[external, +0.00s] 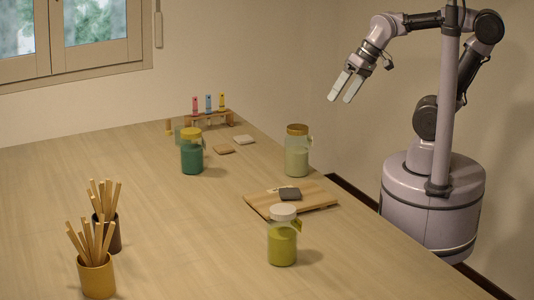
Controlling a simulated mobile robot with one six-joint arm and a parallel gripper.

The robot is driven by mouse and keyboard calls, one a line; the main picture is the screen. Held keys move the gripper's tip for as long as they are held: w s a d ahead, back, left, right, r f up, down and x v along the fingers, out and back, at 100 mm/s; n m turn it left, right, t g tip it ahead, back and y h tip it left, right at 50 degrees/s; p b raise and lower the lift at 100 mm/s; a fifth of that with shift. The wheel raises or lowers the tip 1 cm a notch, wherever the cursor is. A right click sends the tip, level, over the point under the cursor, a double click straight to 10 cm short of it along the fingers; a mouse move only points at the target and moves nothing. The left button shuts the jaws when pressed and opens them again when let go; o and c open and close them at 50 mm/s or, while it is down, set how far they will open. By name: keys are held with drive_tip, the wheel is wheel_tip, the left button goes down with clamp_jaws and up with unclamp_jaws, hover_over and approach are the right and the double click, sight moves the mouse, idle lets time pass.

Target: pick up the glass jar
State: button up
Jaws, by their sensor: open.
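Several glass jars stand upright on the table, and I cannot tell which one is meant. One with a gold lid and teal contents (191,156) is near the middle back. One with a gold lid and pale green contents (297,157) is at the right. One with a white lid and yellow-green contents (282,243) is nearer the front. My gripper (340,88) is open and empty, high above the table's right side. It points down and left, apart from all the jars.
A wooden board (262,206) with a dark tile (290,193) lies between the two right jars. A rack (209,117) with coloured vials stands at the back. Two stick-filled cups, one dark (108,235) and one yellow (97,277), stand front left. The table's middle is clear.

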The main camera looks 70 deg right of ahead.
drive_tip(key=w+r+n+p, duration=0.2)
drive_tip(key=w+r+p, duration=0.1)
drive_tip(key=w+r, duration=0.4)
drive_tip(key=n+g+p, duration=0.2)
drive_tip(key=n+p, duration=0.4)
drive_tip(key=p, duration=0.2)
hover_over(196, 130)
drive_tip(key=s+d, duration=0.2)
drive_tip(key=s, duration=0.2)
wheel_tip(196, 130, down, 8)
drive_tip(key=b+x, duration=0.2)
drive_tip(key=x, duration=1)
drive_tip(key=shift+s+d+f, duration=0.1)
drive_tip(key=b+x, duration=0.1)
drive_tip(key=x, duration=0.4)
drive_tip(key=shift+a+f, duration=0.25)
drive_tip(key=shift+f, duration=0.1)
drive_tip(key=shift+r, duration=0.15)
clamp_jaws()
